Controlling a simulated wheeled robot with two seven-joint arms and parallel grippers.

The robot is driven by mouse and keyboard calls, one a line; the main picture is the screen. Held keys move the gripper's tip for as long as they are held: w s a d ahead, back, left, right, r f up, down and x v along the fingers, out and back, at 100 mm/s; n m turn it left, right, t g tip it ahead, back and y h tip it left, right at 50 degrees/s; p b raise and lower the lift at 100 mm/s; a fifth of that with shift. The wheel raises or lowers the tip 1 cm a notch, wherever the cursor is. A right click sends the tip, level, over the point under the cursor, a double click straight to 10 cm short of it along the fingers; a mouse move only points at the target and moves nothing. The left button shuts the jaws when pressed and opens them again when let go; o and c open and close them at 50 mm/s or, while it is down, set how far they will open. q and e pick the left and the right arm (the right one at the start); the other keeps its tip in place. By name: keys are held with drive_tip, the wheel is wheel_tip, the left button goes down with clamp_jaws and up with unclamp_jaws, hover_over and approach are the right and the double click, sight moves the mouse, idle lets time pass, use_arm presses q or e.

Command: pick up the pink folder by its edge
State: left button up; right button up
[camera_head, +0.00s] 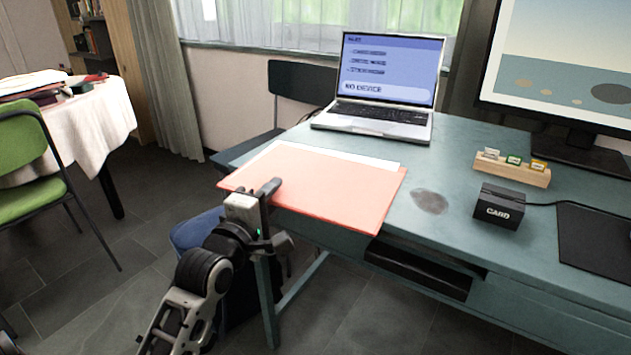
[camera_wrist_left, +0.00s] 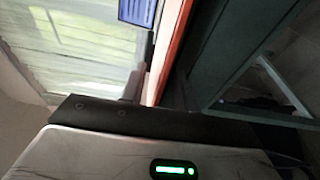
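The pink folder (camera_head: 325,190) lies flat on the blue-green desk, its near left part reaching the desk's front edge. A white strip shows along its far side. My left gripper (camera_head: 274,214) is at the folder's near left edge, with its fingers apart, one above the other. The upper finger overlaps the folder in the picture; contact cannot be told. In the left wrist view the folder (camera_wrist_left: 174,45) appears as a thin edge-on strip running down towards the gripper. My right gripper is not in view.
An open laptop (camera_head: 385,85) stands behind the folder. To the right are a black card reader (camera_head: 499,206), a wooden holder with small cards (camera_head: 512,168), a monitor (camera_head: 565,70) and a dark mat (camera_head: 595,240). A dark chair (camera_head: 300,85) stands behind the desk.

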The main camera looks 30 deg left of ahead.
use_arm(q)
drive_tip(key=shift+w+a, duration=0.1)
drive_tip(key=shift+w, duration=0.55)
clamp_jaws()
drive_tip(key=shift+r, duration=0.1)
drive_tip(key=shift+r, duration=0.1)
